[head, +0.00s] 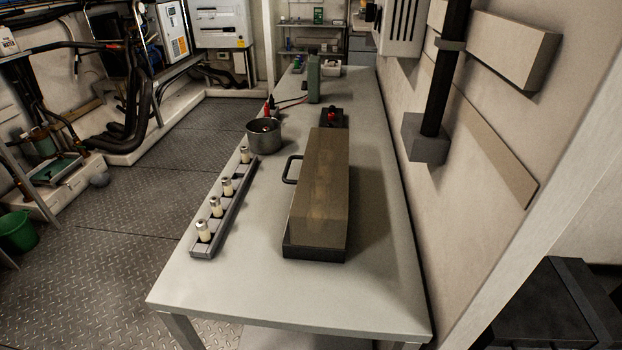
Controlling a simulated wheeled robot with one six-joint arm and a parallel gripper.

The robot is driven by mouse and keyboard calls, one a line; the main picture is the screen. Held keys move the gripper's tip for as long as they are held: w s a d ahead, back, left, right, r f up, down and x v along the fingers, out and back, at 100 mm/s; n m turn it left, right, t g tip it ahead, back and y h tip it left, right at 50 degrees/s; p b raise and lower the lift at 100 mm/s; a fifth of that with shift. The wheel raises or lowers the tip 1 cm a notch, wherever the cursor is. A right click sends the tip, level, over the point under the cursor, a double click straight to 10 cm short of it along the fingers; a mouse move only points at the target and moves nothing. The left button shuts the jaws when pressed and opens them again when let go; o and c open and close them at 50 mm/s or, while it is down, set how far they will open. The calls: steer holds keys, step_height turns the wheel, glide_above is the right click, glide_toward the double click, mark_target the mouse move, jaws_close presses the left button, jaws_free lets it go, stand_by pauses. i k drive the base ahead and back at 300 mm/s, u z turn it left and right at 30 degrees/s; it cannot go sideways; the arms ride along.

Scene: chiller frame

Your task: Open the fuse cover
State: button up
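The fuse cover (322,188) is a long, translucent brownish cover over a dark base (314,254) on the grey table. It looks closed. A black handle (291,169) sticks out from its left side. What lies under the cover is too dim to tell. My gripper is not in view.
A rail (226,207) with several upright white fuses stands left of the cover. A metal pot (264,135), a red button box (332,117) and a green box (314,79) stand farther back on the table (290,300). The front end is clear. A wall runs along the right.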

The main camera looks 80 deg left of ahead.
mark_target(325, 141)
steer(key=u, duration=2.5)
steer(key=k, duration=0.4)
steer(key=u, duration=0.95)
steer(key=i, duration=1.1)
steer(key=z, duration=0.5)
